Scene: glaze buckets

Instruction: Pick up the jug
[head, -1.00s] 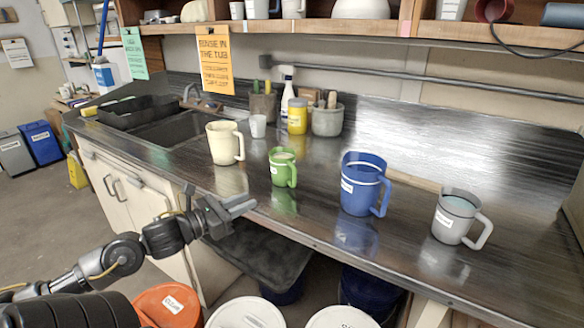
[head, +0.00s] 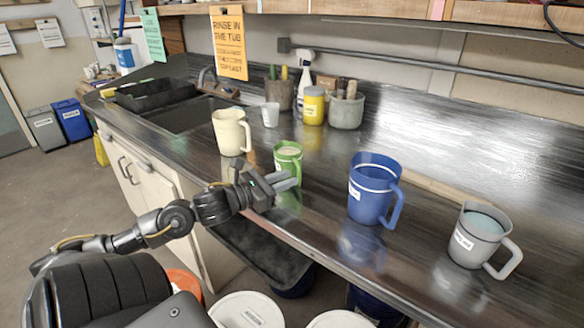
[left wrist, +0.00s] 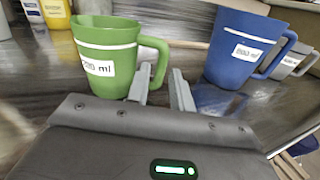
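Several jugs stand upright on the dark metal counter (head: 330,235). The cream jug (head: 230,131) is at the left, then the green jug (head: 289,155), the blue jug (head: 369,190) and the grey jug (head: 472,240). My left gripper (head: 288,178) is at the green jug's front, its fingers apart. In the left wrist view the fingertips (left wrist: 160,72) are by the handle side of the green jug (left wrist: 105,62); I cannot tell whether the handle lies between them. The blue jug (left wrist: 240,50) is to their right. My right gripper is not in view.
A white cup (head: 270,115), a yellow jar (head: 313,106), a spray bottle (head: 305,80) and a grey pot (head: 346,110) stand at the back. A sink (head: 185,115) is at the left. Lidded buckets (head: 245,310) stand below the counter edge.

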